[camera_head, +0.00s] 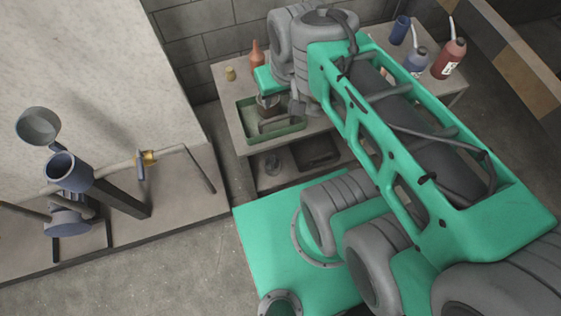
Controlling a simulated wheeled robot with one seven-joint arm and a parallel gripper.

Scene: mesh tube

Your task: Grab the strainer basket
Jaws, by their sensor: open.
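My gripper (268,108) hangs over the green tray (247,133) on the table, below the green end of my arm. Its jaws are open, but the fingers are small and dark here. A dark grey tube-like thing (281,123) lies in the tray, close to my gripper; it may be the strainer basket, but I cannot make out any mesh. I cannot tell whether the fingers touch it. At the left, a blue-grey pipe housing (70,170) stands open at the top, with its round lid (38,127) swung up behind it.
The table (228,92) also bears an orange bottle (257,57), a small yellow item (230,73), a blue cup (399,30), a blue bottle (416,61) and a red bottle (449,58). A glass jar (272,165) and a dark tray (318,151) sit on its lower shelf. Floor is free at lower left.

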